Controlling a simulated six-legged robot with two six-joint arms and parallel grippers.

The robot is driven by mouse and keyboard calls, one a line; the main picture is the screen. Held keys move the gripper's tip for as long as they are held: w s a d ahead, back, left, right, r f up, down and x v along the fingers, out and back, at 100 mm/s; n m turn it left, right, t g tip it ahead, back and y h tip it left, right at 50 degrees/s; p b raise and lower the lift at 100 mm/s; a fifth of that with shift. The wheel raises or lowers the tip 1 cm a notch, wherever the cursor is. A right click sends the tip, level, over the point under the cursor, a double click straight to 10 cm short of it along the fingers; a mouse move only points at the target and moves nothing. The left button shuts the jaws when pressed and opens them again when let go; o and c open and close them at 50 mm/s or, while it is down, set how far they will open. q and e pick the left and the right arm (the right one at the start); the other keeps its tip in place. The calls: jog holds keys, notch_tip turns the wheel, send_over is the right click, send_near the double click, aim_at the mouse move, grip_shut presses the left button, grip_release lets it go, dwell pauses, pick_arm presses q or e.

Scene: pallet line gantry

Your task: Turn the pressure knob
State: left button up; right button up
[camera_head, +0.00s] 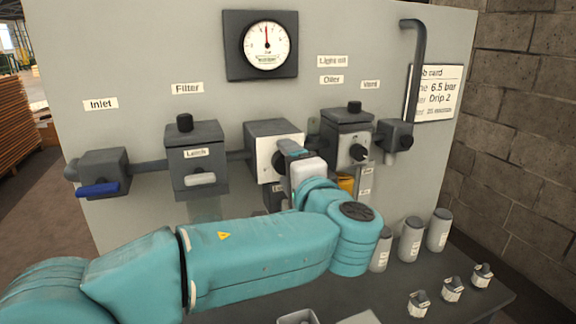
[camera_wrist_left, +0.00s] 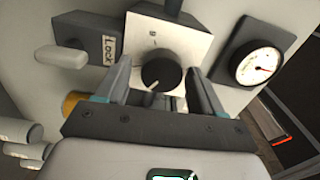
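The pressure knob (camera_wrist_left: 162,75) is round and black with a white pointer line, on a pale square plate (camera_wrist_left: 205,30). In the head view, its box (camera_head: 273,129) sits mid-panel, and my gripper hides most of the knob. My left gripper (camera_head: 288,153) is in front of this box. In the left wrist view the left gripper (camera_wrist_left: 158,70) is open, with one finger on each side of the knob and visible gaps. I cannot tell how deep the fingers reach. The gauge (camera_head: 266,46) has its needle near the top; it also shows in the wrist view (camera_wrist_left: 256,66).
A filter box (camera_head: 197,160) with a pale handle stands left of the knob, and an oiler (camera_head: 347,135) right of it. A blue-handled inlet valve (camera_head: 98,189) is far left. A job card (camera_head: 437,92) reads 6.5 bar. Canisters (camera_head: 411,240) stand on the bench below.

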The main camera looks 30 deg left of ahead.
pick_arm(q)
jog(key=shift+s, duration=0.1)
jog(key=b+v, duration=0.2)
jog(key=v, duration=1.4)
jog(key=shift+s+d, duration=0.1)
jog(key=shift+d, duration=0.1)
